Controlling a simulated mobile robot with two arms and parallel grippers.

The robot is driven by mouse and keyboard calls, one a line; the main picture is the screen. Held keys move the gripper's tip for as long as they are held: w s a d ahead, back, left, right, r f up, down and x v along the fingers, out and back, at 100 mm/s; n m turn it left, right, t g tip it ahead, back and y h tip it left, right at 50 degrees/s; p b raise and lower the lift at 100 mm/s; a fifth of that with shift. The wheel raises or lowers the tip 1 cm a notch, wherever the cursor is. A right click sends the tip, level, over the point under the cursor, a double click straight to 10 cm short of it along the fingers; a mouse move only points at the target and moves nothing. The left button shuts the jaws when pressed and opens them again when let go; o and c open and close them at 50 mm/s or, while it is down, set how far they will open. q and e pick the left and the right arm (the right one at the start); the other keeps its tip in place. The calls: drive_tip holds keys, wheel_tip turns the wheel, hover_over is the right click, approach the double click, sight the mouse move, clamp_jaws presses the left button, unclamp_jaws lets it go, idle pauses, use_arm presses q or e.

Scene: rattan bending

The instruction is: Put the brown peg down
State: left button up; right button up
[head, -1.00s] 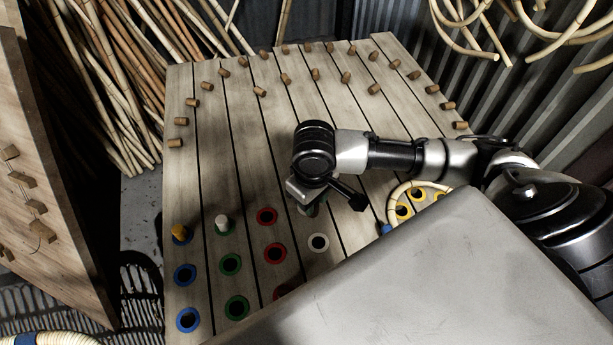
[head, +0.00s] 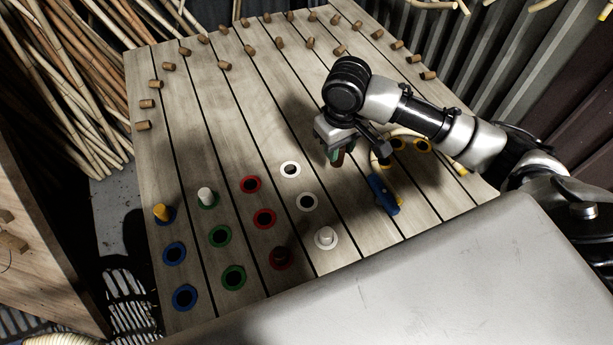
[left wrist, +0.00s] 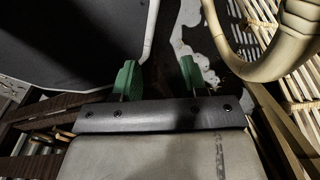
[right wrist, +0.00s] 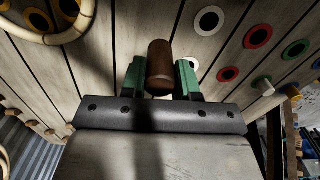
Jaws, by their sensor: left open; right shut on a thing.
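The brown peg (right wrist: 159,68) is between the green fingertips of my right gripper (right wrist: 161,80) in the right wrist view. In the head view my right gripper (head: 340,150) is over the board, right of the white-ringed holes, with the brown peg (head: 338,160) pointing down below it. I cannot tell whether the peg's lower end touches the board. My left gripper (left wrist: 157,80) shows only in the left wrist view, with its green fingers apart and nothing between them.
The slatted board (head: 235,120) has blue, green, red, white and yellow ringed holes. Yellow (head: 162,212), white (head: 206,197) and pale (head: 325,236) pegs stand in some. A blue piece (head: 383,194) lies near a rattan loop. Small wooden pegs line the far part. Rattan poles (head: 60,90) stand at left.

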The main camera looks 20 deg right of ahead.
hover_over(290, 162)
drive_tip(key=s, duration=0.2)
wheel_tip(290, 162, down, 7)
use_arm(q)
drive_tip(key=shift+s+d, duration=0.15)
drive_tip(key=shift+d, duration=0.25)
use_arm(e)
drive_tip(key=shift+a+f, duration=0.2)
drive_tip(key=shift+f, duration=0.8)
drive_tip(key=shift+a+f, duration=0.15)
drive_tip(key=shift+f, duration=0.8)
drive_tip(key=shift+s+f, duration=0.1)
drive_tip(key=o, duration=0.9)
use_arm(q)
drive_tip(key=shift+r, duration=0.15)
use_arm(e)
wheel_tip(290, 162, up, 12)
